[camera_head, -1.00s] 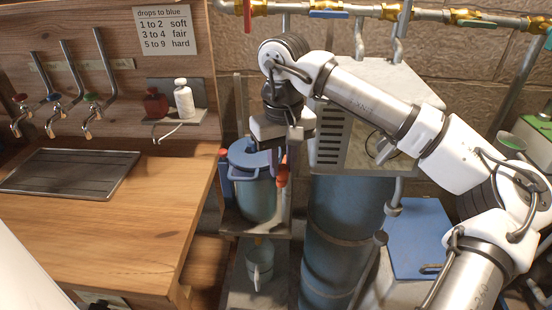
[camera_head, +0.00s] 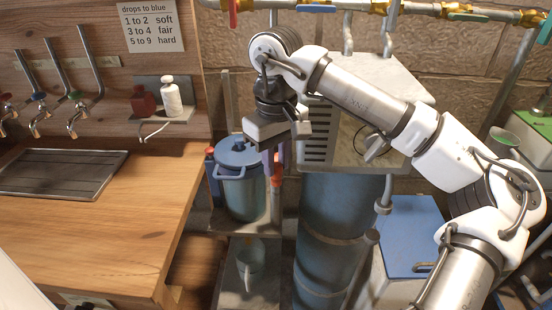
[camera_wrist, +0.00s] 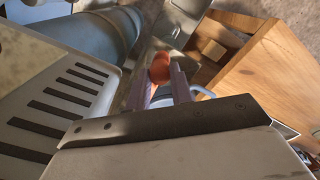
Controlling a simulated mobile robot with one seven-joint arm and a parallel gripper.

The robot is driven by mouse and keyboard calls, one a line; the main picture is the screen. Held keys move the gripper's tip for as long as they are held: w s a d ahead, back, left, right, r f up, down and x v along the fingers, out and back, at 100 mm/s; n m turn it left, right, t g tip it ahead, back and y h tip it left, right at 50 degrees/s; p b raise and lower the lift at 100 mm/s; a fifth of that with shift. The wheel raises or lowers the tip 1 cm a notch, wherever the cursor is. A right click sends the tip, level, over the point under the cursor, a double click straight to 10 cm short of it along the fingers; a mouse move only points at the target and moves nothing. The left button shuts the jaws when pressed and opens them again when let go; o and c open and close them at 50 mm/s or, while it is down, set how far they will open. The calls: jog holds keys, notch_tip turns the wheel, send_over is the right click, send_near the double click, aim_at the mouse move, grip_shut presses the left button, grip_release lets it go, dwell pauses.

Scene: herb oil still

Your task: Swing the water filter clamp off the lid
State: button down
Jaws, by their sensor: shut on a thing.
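The water filter is a blue pot (camera_head: 242,192) with a blue lid (camera_head: 239,151) and a side handle. It stands on a shelf beside the wooden counter. My gripper (camera_head: 275,160) points down just right of the lid. In the wrist view, its two pale purple fingers (camera_wrist: 159,88) are closed around an orange-red clamp handle (camera_wrist: 160,68). The handle's orange-red lower part also shows below the fingers in the head view (camera_head: 276,182). Another red part (camera_head: 211,152) shows at the pot's left side. My gripper hides the clamp's upper part, so its exact position against the lid is unclear.
A large blue-grey cylinder (camera_head: 326,235) and a slotted pale housing (camera_head: 365,90) stand close on the right. The wooden counter (camera_head: 110,225) is on the left. A jug (camera_head: 250,262) stands on the lower shelf. Pipes with valves run along the back wall.

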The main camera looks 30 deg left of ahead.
aim_at(277, 165)
jog(key=c, duration=1.5)
grip_release()
notch_tip(277, 165, up, 14)
jog(key=shift+b, duration=0.3)
jog(key=shift+c, duration=0.4)
